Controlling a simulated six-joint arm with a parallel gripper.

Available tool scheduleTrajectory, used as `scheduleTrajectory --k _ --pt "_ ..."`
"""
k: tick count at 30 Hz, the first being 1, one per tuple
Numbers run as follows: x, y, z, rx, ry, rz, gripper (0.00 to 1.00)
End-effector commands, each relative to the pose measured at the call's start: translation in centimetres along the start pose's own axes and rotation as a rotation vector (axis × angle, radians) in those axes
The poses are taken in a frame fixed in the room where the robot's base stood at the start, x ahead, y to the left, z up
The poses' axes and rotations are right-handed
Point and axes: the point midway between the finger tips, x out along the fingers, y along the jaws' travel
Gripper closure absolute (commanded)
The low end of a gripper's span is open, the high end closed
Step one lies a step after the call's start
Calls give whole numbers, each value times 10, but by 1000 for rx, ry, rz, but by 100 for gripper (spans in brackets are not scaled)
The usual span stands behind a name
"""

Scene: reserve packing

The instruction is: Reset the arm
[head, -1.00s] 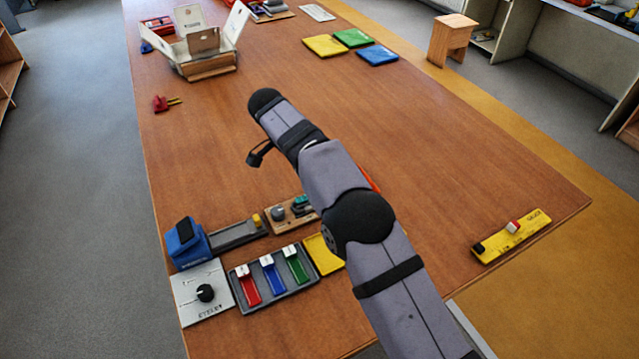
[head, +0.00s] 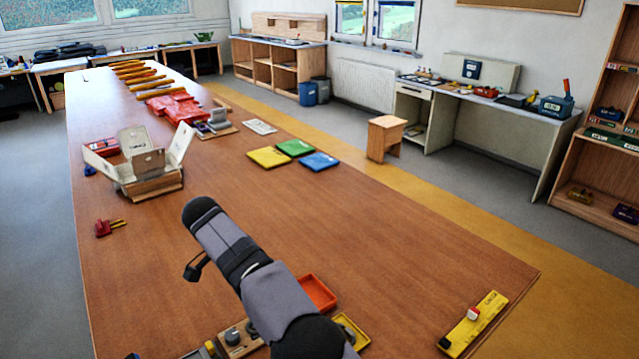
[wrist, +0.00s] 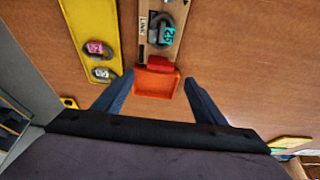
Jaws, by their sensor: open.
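My arm (head: 283,300) reaches up from the bottom of the head view over the near part of the wooden table (head: 330,220), bent at the elbow. My gripper's fingers are not visible there. In the wrist view my gripper (wrist: 158,88) shows two dark blue fingers spread wide apart, with nothing held between them. Beyond the fingertips, an orange tray (wrist: 158,84) lies on the table, and it also shows beside my arm in the head view (head: 318,292).
A wooden board with grey and teal parts (wrist: 165,22) and a yellow strip (wrist: 85,30) lie ahead in the wrist view. A yellow holder (head: 472,325) lies at the right edge. An open box (head: 150,188) stands farther back. The table's middle right is clear.

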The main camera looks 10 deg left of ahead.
Motion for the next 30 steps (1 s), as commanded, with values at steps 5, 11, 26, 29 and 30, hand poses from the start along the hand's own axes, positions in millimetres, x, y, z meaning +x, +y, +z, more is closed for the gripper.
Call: scheduleTrajectory --k 5,11,26,29,30 --pt "6 12 -25 -60 -24 15 35" --pt "22 50 -68 -199 -86 34 35" --pt "64 218 -125 -533 -270 -15 35" --pt "71 258 -121 -585 -298 -38 35" --pt "74 274 -118 -606 -308 -49 35"
